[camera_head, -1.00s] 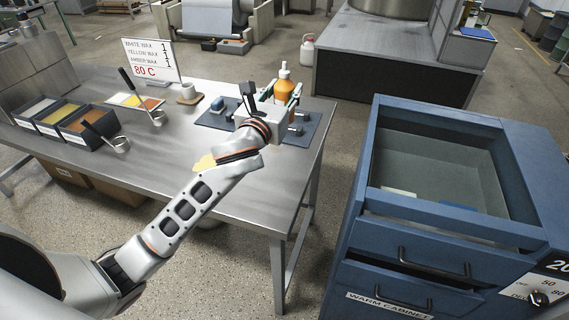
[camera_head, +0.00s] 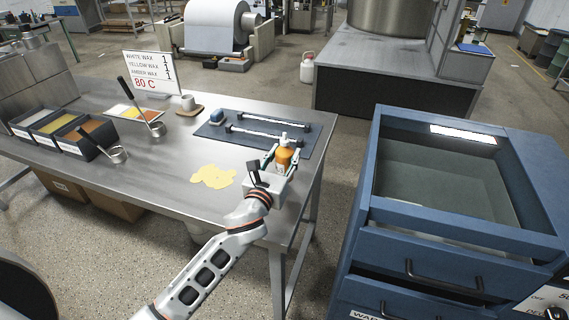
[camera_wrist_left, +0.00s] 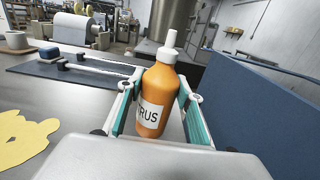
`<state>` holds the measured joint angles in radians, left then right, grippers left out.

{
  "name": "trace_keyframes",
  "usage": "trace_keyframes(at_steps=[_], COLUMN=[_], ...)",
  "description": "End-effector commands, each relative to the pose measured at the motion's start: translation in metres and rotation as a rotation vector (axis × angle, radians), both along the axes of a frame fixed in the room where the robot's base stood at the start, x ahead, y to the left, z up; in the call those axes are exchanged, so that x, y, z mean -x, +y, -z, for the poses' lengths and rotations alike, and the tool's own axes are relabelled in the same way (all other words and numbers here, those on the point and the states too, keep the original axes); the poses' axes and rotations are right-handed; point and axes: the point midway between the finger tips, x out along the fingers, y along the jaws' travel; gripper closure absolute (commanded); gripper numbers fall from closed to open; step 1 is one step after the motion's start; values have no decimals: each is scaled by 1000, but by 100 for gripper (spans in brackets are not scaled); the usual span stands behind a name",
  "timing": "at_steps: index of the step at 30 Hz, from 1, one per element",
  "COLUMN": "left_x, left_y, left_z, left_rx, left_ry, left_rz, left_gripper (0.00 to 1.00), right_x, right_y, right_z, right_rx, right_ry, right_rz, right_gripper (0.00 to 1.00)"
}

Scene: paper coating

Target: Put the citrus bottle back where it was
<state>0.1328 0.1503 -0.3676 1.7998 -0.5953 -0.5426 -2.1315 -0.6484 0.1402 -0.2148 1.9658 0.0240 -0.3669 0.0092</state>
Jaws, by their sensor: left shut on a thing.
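The citrus bottle (camera_head: 284,156) is orange with a white nozzle and a white label. It stands upright between the fingers of my left gripper (camera_head: 282,160), near the right front part of the steel table (camera_head: 140,165). In the left wrist view the bottle (camera_wrist_left: 158,95) shows part of its label, "RUS", and the teal finger pads of my left gripper (camera_wrist_left: 160,110) close on it from both sides. Whether its base touches the table is hidden by the gripper. My right gripper is not in view.
A dark mat (camera_head: 215,134) with two bars and a blue block (camera_head: 217,116) lies behind the bottle. A yellow spill-like patch (camera_head: 213,176) is left of the gripper. Wax trays (camera_head: 88,135) stand at left. A blue warm cabinet (camera_head: 440,228) stands at right.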

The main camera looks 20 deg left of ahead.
Motion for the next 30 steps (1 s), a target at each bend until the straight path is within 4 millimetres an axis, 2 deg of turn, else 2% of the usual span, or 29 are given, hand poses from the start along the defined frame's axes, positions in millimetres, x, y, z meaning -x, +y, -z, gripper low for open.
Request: trace_keyframes(at_steps=[1,4,17,18,19,30], left_x=[0,0,0,0,0,0], left_y=[-1,0,0,0,0,0], left_z=[11,19,22,23,23,21], left_rx=[3,1,0,0,0,1], left_ry=[2,1,-1,1,1,1], left_rz=[-1,-1,0,0,0,0], left_gripper=[96,96,96,57,49,48], right_x=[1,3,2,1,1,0], right_y=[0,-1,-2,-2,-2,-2], right_z=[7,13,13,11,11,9], right_rx=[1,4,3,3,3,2], right_ry=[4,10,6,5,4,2], right_rz=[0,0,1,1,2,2], right_gripper=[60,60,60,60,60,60])
